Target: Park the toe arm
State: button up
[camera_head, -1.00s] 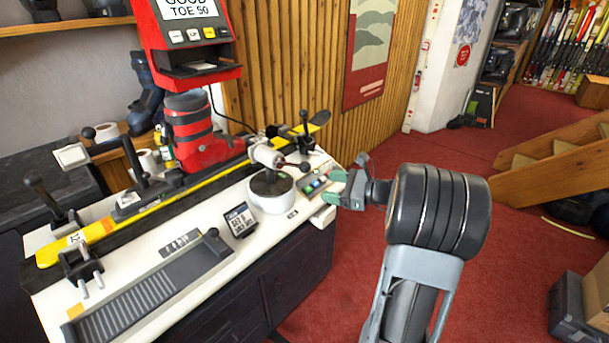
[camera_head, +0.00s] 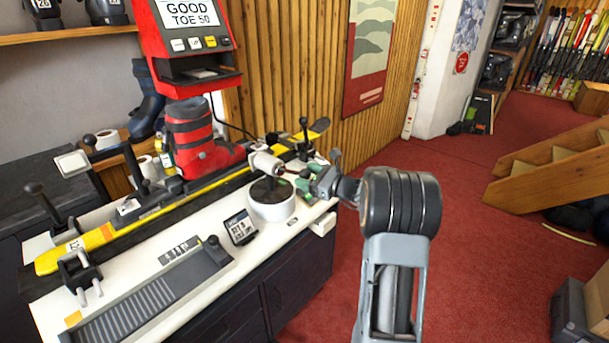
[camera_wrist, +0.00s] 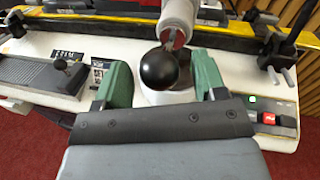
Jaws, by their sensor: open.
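A grey-white barrel (camera_head: 262,163) stands on a round white base (camera_head: 272,208) with a dark top at the bench's right end. I take this to be the toe arm unit. In the wrist view a dark red lever (camera_wrist: 173,38) comes from the barrel (camera_wrist: 178,16) and ends in a black ball knob (camera_wrist: 158,68). My gripper (camera_head: 305,186) is open beside the unit, its green fingers on either side of the knob in the wrist view (camera_wrist: 160,80). No finger visibly touches the knob. In the head view the gripper partly hides the lever end.
A yellow ski (camera_head: 101,238) lies along the bench with a red boot (camera_head: 195,145) on it. A red machine (camera_head: 190,45) above reads "GOOD TOE 50". A small display (camera_head: 240,226) and a ridged grey tray (camera_head: 150,297) are in front.

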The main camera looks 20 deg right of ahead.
jog(key=shift+w+a, duration=0.3)
jog(key=shift+w, duration=0.15)
grip_shut()
dwell(0.5)
